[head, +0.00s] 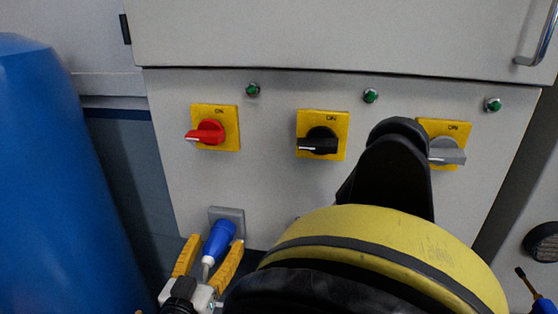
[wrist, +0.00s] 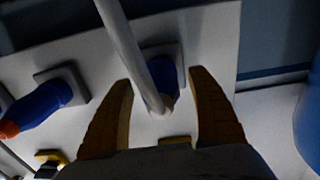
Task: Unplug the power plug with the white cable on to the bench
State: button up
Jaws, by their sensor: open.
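The blue power plug (head: 219,240) sits in a grey wall socket (head: 232,213) low on the white panel. Its pale tail end points down toward my gripper. In the wrist view the blue plug (wrist: 164,76) lies between my fingers, with the white cable (wrist: 122,40) running from it to the top edge. My gripper (head: 214,243) is open, its two yellow fingers on either side of the plug. In the wrist view my gripper (wrist: 160,75) shows gaps between each finger and the plug. The bench is not clearly in view.
Red (head: 210,131), black (head: 320,141) and grey (head: 446,151) switches on yellow plates line the panel above. A second blue plug (wrist: 40,105) with an orange-red end sits nearby in the wrist view. A large blue cylinder (head: 65,190) stands left. My arm hides the panel's lower right.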

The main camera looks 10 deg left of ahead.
aim_at(206, 265)
jog(key=shift+w, duration=0.55)
jog(key=shift+b, duration=0.4)
dwell(0.7)
grip_shut()
jog(key=shift+s, duration=0.1)
jog(key=shift+s+a+b, duration=0.15)
jog(key=shift+s, duration=1.3)
jog(key=shift+s+a+b, duration=0.1)
jog(key=shift+s+b, duration=0.05)
jog(key=shift+s, duration=1.25)
